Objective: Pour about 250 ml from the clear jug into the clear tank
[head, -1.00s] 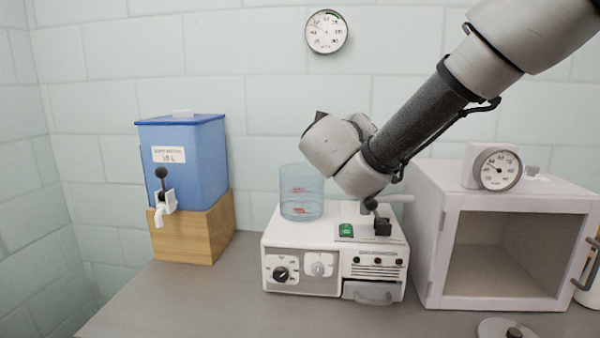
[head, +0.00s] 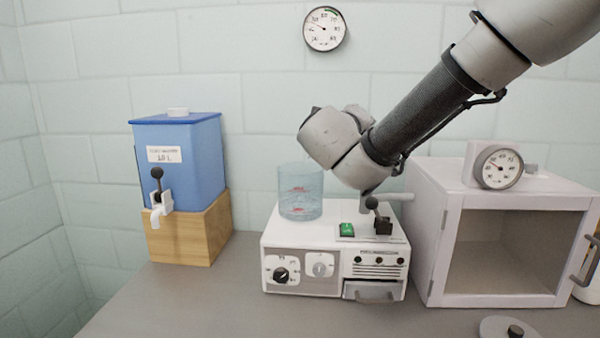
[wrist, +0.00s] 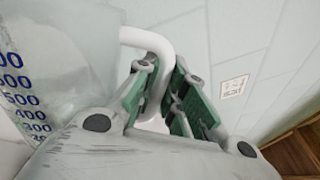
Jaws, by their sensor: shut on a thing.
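The clear tank (head: 300,197) is a cylinder with red marks, standing upright on the white machine in the head view. The clear jug (wrist: 60,50) fills the left of the wrist view, with blue volume numbers on its wall. Its white handle (wrist: 150,38) runs between the green pads of my gripper (wrist: 164,78), which is shut on it. The jug's wall is beside the fingers. In the head view my arm hides the gripper, and I cannot make out the jug there. The liquid level in the jug is not clear.
The white machine (head: 305,285) has knobs, a green switch (head: 347,230) and a black-knobbed lever (head: 378,215). A blue dispenser (head: 180,185) on a wooden block (head: 195,235) stands left. Bare counter (head: 210,305) lies front left.

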